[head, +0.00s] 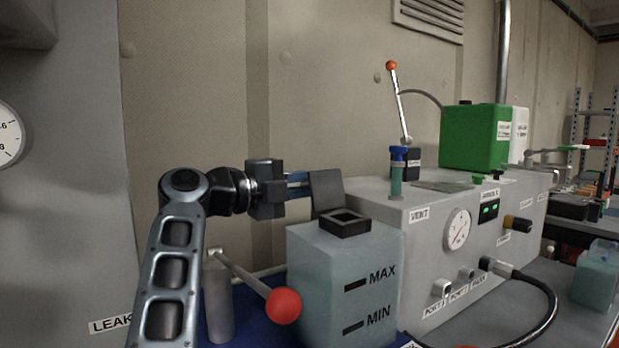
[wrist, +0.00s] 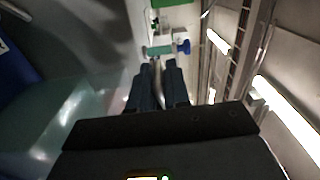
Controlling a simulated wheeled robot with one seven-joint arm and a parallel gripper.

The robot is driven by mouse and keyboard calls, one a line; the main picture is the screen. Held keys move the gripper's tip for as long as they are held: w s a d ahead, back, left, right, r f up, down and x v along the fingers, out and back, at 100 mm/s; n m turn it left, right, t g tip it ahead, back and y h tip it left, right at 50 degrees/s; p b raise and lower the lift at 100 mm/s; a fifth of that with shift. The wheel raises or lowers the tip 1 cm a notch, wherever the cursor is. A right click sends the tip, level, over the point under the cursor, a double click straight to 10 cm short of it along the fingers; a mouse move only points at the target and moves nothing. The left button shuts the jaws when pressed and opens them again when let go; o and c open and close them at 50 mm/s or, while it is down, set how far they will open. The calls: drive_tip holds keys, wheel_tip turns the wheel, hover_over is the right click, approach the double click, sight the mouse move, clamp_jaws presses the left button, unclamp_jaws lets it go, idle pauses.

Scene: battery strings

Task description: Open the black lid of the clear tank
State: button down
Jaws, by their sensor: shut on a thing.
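The clear tank (head: 340,280) is a pale blue-grey box with MAX and MIN marks, standing at the middle of the head view. Its black lid (head: 327,190) stands raised, nearly upright, at the left of the dark square neck (head: 345,222), whose opening shows. My gripper (head: 311,184) comes from the left, level, with its blue fingers at the lid. It is shut on the lid; the exact contact is partly hidden behind the lid. In the wrist view the dark fingers (wrist: 158,68) are close together, and the tank's pale wall (wrist: 85,115) is at left.
A lever with a red ball (head: 282,306) stands left of the tank, below my arm. A grey console (head: 400,255) with a gauge (head: 458,229) stands at right, with a blue-capped tube (head: 397,175) on top. A green box (head: 473,137) is behind.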

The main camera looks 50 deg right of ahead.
drive_tip(key=shift+f, duration=0.3)
drive_tip(key=c, duration=1.2)
unclamp_jaws()
drive_tip(key=shift+r, duration=0.1)
drive_tip(key=b+v, duration=0.1)
drive_tip(key=v, duration=0.6)
drive_tip(key=shift+w+a+b, duration=0.15)
drive_tip(key=shift+a+b, duration=0.25)
drive_tip(key=shift+a, duration=0.1)
